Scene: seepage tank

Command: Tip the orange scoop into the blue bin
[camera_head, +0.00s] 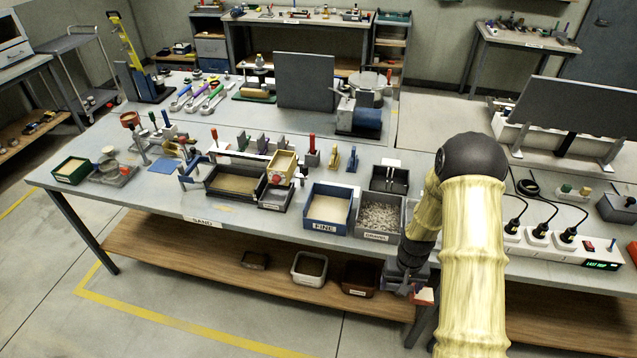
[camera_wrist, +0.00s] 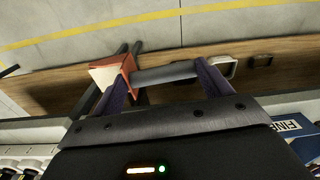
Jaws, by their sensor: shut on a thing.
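My gripper (camera_head: 408,284) hangs in front of the bench's front edge, below the table top and to the right of the bins. In the wrist view my gripper (camera_wrist: 165,74) has its two purple fingers shut on the grey handle of the orange scoop (camera_wrist: 129,66). The scoop head is left of the fingers, with a pale face showing; I cannot tell whether that is its contents. The scoop (camera_head: 424,296) is small and partly hidden in the head view. The blue bin (camera_head: 327,228), labelled FINE, stands on the bench, up and left of my gripper, with pale sand inside.
A grey gravel bin (camera_head: 376,237) stands just right of the blue bin. A dark sand tray (camera_head: 233,196) stands left of it. A power strip (camera_head: 545,247) with plugs lies right of my arm. The lower shelf (camera_head: 200,251) holds several small tubs.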

